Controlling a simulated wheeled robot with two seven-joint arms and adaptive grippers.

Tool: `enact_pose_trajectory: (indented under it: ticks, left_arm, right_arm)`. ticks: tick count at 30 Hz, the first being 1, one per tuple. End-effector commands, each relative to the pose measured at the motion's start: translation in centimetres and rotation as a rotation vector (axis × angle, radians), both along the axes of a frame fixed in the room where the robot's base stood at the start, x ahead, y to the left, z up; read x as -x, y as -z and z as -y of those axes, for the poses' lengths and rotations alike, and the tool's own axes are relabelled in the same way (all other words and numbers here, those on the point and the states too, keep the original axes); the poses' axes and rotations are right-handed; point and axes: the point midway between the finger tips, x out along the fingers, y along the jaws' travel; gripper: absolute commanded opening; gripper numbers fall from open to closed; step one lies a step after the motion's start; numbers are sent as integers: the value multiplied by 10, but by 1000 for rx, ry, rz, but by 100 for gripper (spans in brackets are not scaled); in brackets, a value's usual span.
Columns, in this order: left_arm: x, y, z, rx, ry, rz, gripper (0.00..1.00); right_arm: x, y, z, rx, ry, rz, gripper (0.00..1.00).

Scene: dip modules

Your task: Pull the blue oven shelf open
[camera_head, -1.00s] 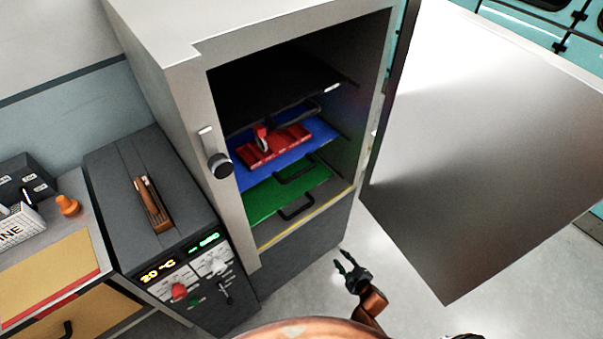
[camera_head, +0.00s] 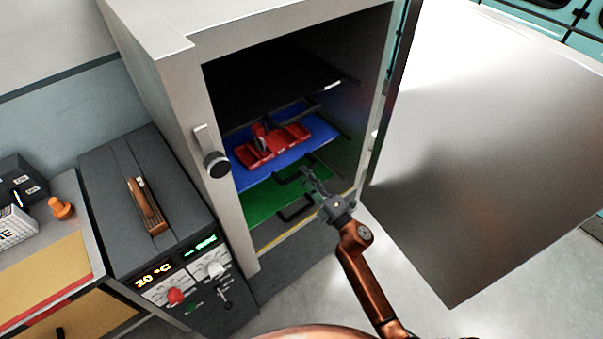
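The oven (camera_head: 187,110) stands open. Inside it, the blue shelf (camera_head: 240,181) lies pushed in, with a black handle (camera_head: 284,180) at its front edge. A red rack (camera_head: 273,149) sits on the blue shelf. My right gripper (camera_head: 308,179) is at the front of the oven, close to the right end of the blue shelf's handle. Its fingers look parted and point at the handle; whether they touch it or go around it is too small to tell. My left gripper is not in view.
A green shelf (camera_head: 262,205) with its own black handle (camera_head: 296,211) lies just below the blue one. A dark shelf is above. The oven door (camera_head: 490,150) stands wide open on the right. A dark control unit (camera_head: 115,210) stands left of the oven.

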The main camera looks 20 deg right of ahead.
Motion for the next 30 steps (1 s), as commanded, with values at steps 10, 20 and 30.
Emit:
enact_pose_trajectory:
  ticks: [10,20,30]
  left_arm:
    - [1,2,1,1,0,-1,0]
    - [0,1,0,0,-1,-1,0]
    - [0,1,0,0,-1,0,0]
  right_arm:
    - [-17,-3,-6,-1,1,-3,29]
    - [-16,-3,-6,-2,1,-2,16]
    - [-16,-3,-6,-2,1,-2,0]
